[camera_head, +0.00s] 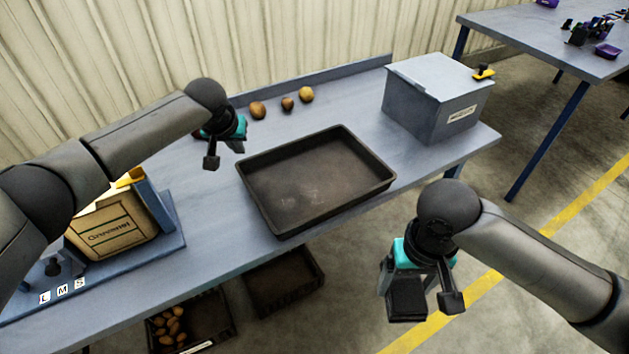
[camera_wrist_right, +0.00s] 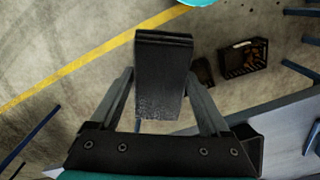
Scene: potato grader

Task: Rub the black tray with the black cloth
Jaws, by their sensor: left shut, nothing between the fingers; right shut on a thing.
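The black tray (camera_head: 262,207) lies on the grey-blue table in the middle of the head view, with faint pale marks on its floor. My right gripper (camera_head: 424,292) is in front of the table, low on the right, away from the tray. It is shut on the black cloth (camera_head: 406,303), which looks like a dark folded block. The cloth also shows between the fingers in the right wrist view (camera_wrist_right: 163,75). My left gripper (camera_head: 214,154) is shut and empty above the table, just beyond the tray's left corner.
Several potatoes (camera_head: 258,110) lie at the table's back. A grey lidded box (camera_head: 420,103) stands right of the tray. A cardboard box (camera_head: 112,226) stands at the left on a blue stand. Crates (camera_head: 283,281), one with potatoes, are below the table. Another table (camera_head: 540,38) is at the back right.

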